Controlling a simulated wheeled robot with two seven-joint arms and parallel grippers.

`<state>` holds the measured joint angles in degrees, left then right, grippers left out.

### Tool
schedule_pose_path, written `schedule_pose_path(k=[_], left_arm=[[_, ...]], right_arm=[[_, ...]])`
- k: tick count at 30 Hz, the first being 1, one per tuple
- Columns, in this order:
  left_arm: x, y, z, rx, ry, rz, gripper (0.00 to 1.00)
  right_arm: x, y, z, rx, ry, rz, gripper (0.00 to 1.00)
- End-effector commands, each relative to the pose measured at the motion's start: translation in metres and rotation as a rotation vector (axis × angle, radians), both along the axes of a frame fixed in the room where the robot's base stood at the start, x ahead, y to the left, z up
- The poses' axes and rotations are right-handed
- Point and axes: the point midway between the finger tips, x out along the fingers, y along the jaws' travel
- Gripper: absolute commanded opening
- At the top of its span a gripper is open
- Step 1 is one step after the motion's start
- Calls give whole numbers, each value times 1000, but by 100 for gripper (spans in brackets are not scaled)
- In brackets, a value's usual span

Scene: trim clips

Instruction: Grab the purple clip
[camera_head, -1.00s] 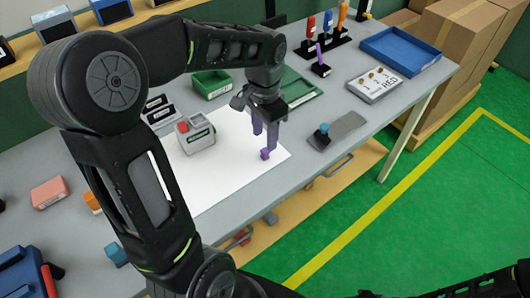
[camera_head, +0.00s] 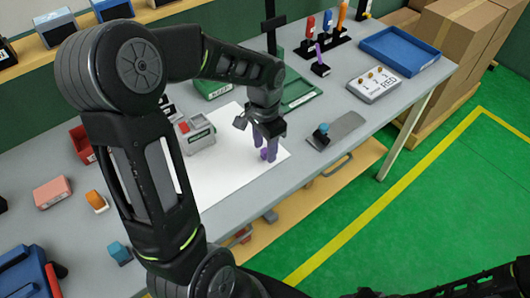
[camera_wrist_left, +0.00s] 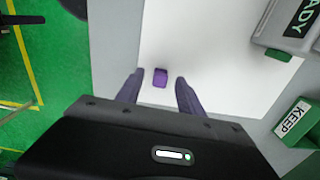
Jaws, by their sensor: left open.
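The small purple clip (camera_head: 264,154) lies on the white sheet (camera_head: 215,180) on the grey table, near the sheet's right corner. My left gripper (camera_head: 265,152) points down over it, with its fingers at the clip in the head view. In the left wrist view the clip (camera_wrist_left: 160,78) shows between the two open fingertips of the left gripper (camera_wrist_left: 157,84), with a gap on each side. It is not gripped. Part of the clip is hidden by a finger in the head view. My right gripper is not seen; only a dark piece of arm shows at the lower right.
A green bin (camera_head: 211,86) and green tray (camera_head: 300,95) are behind. The sheet in front of the clip is clear.

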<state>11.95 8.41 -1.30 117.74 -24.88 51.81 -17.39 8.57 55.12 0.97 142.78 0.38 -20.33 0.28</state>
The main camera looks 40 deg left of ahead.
Motion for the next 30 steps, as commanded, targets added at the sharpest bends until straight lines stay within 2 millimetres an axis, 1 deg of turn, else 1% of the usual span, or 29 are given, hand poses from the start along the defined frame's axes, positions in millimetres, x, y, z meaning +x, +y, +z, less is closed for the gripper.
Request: schedule_pose_path(k=[3,4,20,30], left_arm=[[0,0,0,0,0,0,45],[0,0,0,0,0,0,43],[0,0,0,0,0,0,0],[0,0,0,0,0,0,0]], right_arm=[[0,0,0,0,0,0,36],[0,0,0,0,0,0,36],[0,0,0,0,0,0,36],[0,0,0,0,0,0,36]])
